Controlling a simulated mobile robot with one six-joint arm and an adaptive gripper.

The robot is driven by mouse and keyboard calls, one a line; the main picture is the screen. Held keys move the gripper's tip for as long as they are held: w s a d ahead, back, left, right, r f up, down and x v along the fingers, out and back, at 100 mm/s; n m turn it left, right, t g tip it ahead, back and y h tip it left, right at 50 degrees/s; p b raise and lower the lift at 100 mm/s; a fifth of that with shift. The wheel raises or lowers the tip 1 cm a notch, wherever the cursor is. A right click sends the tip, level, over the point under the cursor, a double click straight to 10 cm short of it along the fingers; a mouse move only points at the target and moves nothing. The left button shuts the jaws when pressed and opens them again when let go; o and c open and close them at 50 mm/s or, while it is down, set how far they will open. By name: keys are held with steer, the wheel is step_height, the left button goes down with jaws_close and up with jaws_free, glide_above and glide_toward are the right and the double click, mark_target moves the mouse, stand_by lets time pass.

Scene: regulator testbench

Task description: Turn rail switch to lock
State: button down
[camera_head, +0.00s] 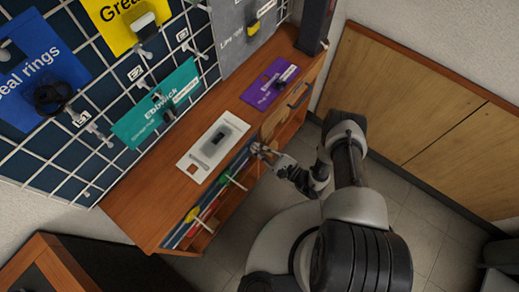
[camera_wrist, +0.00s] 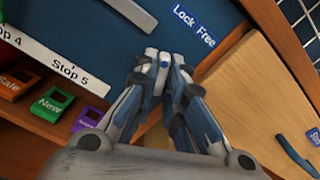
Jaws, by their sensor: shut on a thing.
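My gripper (camera_wrist: 164,58) is shut with its fingertips against a blue panel (camera_wrist: 120,45) on the bench's front. A small piece between the fingertips appears to be the rail switch (camera_wrist: 164,63); the fingers hide most of it, and I cannot tell which way it points. A blue label (camera_wrist: 194,25) reading "Lock" and "Free" is just above and right of the fingertips, with "Lock" on its left. In the head view my gripper (camera_head: 260,151) reaches the front of the wooden bench (camera_head: 135,205) from the right.
A white strip (camera_wrist: 50,58) marked "Stop 5" lies left of my gripper, with orange, green (camera_wrist: 52,104) and purple tags below. A wooden door (camera_wrist: 240,100) with a blue handle (camera_wrist: 296,155) is close on the right. A wooden cabinet (camera_head: 430,110) stands beyond clear floor.

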steer(key=shift+n, duration=1.9)
steer(key=c, duration=1.7)
jaws_free()
steer(key=shift+o, duration=0.2)
steer(key=v, duration=1.2)
